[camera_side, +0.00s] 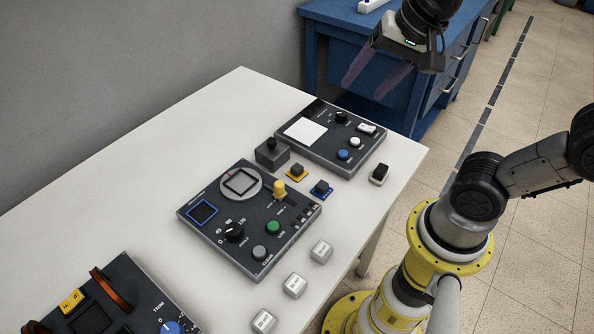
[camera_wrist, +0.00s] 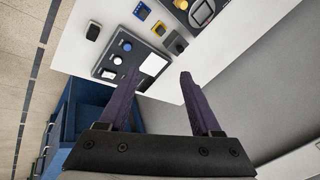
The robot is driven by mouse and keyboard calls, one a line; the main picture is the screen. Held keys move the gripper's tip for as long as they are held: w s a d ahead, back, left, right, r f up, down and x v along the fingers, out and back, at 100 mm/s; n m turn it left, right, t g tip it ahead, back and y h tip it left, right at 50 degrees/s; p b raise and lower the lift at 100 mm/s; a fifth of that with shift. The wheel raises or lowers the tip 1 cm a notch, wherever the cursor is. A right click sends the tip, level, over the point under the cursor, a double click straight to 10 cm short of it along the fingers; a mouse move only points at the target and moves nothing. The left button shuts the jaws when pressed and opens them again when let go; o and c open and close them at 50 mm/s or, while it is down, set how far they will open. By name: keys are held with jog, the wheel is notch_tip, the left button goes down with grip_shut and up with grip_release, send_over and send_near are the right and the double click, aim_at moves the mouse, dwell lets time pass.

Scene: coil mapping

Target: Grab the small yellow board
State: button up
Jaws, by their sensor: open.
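The small yellow board (camera_side: 297,175) lies on the white table between two dark panels, with a dark block on top. It also shows near the top of the wrist view (camera_wrist: 159,29). My gripper (camera_side: 364,91) is open and empty, raised beyond the table's far right side, well apart from the board. In the wrist view its two purple fingers (camera_wrist: 158,74) are spread, with the board beyond their tips.
A small blue board (camera_side: 321,189) lies close to the yellow one, and a dark joystick box (camera_side: 271,153) stands on its other side. Dark control panels (camera_side: 335,139) (camera_side: 249,220) flank them. Several white cubes (camera_side: 295,285) sit near the table edge. A blue cabinet (camera_side: 340,50) stands behind.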

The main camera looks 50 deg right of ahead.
jog(key=w+f+m+g, duration=0.1)
jog(key=w+f+m, duration=0.1)
jog(key=w+m, duration=0.35)
jog(key=m+g, duration=0.2)
jog(key=g, duration=0.2)
send_over(299, 166)
notch_tip(299, 166, down, 11)
notch_tip(299, 166, down, 10)
jog(key=shift+s+r, duration=0.1)
jog(key=shift+r, duration=0.05)
jog(key=shift+w+f, duration=0.2)
jog(key=shift+f, duration=2.6)
jog(key=shift+c, duration=0.3)
grip_shut()
